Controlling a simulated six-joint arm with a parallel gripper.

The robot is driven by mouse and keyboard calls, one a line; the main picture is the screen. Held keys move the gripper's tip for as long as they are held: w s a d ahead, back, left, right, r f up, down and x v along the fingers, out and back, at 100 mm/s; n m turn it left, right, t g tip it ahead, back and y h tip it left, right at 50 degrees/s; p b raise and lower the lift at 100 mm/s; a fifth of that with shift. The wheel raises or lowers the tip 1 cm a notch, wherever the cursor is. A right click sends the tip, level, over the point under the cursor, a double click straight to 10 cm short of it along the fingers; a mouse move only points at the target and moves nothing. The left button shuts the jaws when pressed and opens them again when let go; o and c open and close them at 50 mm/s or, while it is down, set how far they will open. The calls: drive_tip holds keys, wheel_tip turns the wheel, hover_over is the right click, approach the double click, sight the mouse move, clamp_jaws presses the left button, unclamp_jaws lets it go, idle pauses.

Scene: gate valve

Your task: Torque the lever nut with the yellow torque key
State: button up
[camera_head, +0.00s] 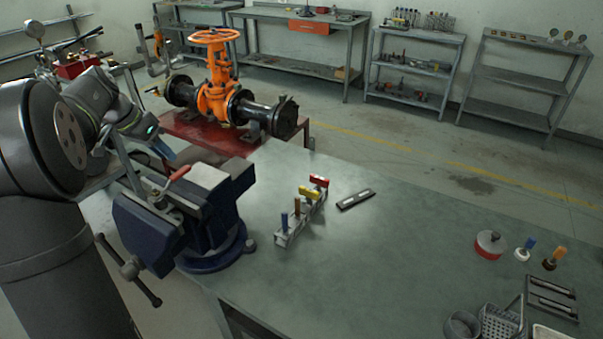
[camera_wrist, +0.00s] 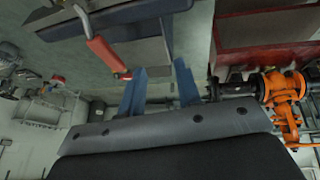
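A lever with a red handle (camera_head: 180,173) sits at the blue vise (camera_head: 205,215); the handle also shows in the wrist view (camera_wrist: 106,56). The lever nut itself is too small to make out. My gripper (camera_head: 166,152) is above and behind the vise, near the red handle, far left of the key rack. In the wrist view its two blue fingers (camera_wrist: 160,72) are apart, with nothing held between them.
An orange gate valve (camera_head: 215,85) with black pipes stands on a red table (camera_head: 200,135) behind the vise. A dark flat tool (camera_head: 356,199) lies right of the rack. A red-and-grey round item (camera_head: 490,244) is further right. The middle of the bench is clear.

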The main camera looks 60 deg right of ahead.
sight(309, 190)
drive_tip(key=s+d+f+m+y, duration=0.1)
drive_tip(key=s+d+f+m, duration=0.1)
drive_tip(key=d, duration=0.3)
drive_tip(key=s+d+f+m, duration=0.2)
drive_tip(key=s+d+m, duration=0.2)
drive_tip(key=d, duration=0.1)
drive_tip(key=s+d+f+m+y, duration=0.1)
drive_tip(key=s+d+f+m, duration=0.1)
drive_tip(key=s+d+f, duration=0.1)
drive_tip(key=shift+s+d+m+y, duration=0.15)
drive_tip(key=shift+s+d+m, duration=0.1)
drive_tip(key=shift+d, duration=0.35)
drive_tip(key=shift+s+d+m+y, duration=0.15)
drive_tip(key=shift+s+d, duration=0.05)
drive_tip(key=shift+d, duration=0.4)
drive_tip(key=s+d+f+m, duration=0.2)
drive_tip(key=s+d+m, duration=0.1)
drive_tip(key=s+d, duration=0.1)
drive_tip(key=s+d+f+m+t+y, duration=0.1)
drive_tip(key=s+d+f+m, duration=0.2)
drive_tip(key=s, duration=0.3)
drive_tip(key=s+d+f+m+y, duration=0.1)
drive_tip(key=s+d+f+m, duration=0.1)
drive_tip(key=s+d, duration=0.3)
drive_tip(key=shift+s+d+f+m+t, duration=0.25)
drive_tip(key=shift+s+f+m+t, duration=0.15)
drive_tip(key=shift+s+m, duration=0.25)
drive_tip(key=shift+w+f, duration=0.15)
drive_tip(key=shift+f, duration=3.25)
clamp_jaws()
